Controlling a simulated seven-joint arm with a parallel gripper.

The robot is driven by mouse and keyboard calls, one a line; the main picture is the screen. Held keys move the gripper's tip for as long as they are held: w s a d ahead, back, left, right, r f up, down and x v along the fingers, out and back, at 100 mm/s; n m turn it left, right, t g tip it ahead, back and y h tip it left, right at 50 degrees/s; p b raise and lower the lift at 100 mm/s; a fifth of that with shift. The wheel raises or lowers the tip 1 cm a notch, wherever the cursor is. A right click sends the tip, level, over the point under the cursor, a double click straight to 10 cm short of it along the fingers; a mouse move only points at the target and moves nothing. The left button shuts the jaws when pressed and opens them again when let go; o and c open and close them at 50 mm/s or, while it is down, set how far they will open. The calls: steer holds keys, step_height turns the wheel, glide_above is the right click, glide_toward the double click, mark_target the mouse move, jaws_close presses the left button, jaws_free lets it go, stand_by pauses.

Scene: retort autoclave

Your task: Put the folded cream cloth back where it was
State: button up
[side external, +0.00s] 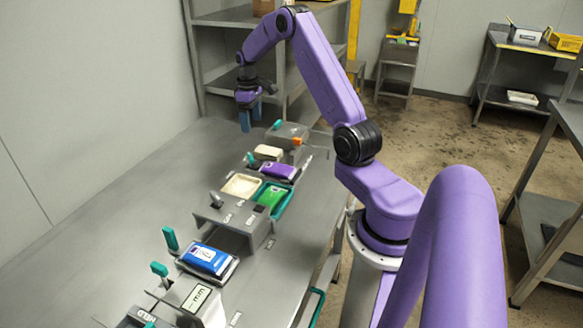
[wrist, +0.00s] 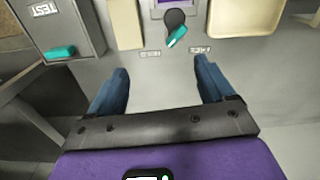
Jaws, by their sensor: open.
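A small cream block-like bundle, which looks like the folded cream cloth (side external: 268,152), lies on the bench beside a grey box. In the wrist view, a cream piece (wrist: 125,22) at the top edge appears to be the same cloth, partly cut off. My gripper (side external: 251,115) is above the far end of the bench, apart from the cloth. Its blue fingers are spread with nothing between them, as the wrist view also shows (wrist: 160,85). A shallow cream tray (side external: 241,185) sits nearer the camera; which spot the cloth came from cannot be told.
A grey box with a teal lever (side external: 288,133) stands behind the cloth. A purple packet (side external: 279,171), a green packet (side external: 270,196) in a teal tray and a blue packet (side external: 208,258) lie along the bench. Upright levers stand among them. The bench's left side is clear.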

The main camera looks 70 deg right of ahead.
steer(key=a+r+n, duration=0.3)
steer(key=a+r, duration=0.1)
steer(key=a, duration=1.1)
steer(key=s+a+r+n, duration=0.15)
steer(key=s+a, duration=0.25)
steer(key=a, duration=0.4)
steer(key=s+a+r+n, duration=0.1)
steer(key=s+a+r, duration=0.2)
steer(key=a, duration=0.4)
steer(key=s+a+n, duration=0.3)
steer(key=s, duration=0.9)
steer(key=s+a+n, duration=0.3)
steer(key=s+a, duration=0.1)
steer(key=s, duration=0.9)
steer(key=shift+s, duration=0.3)
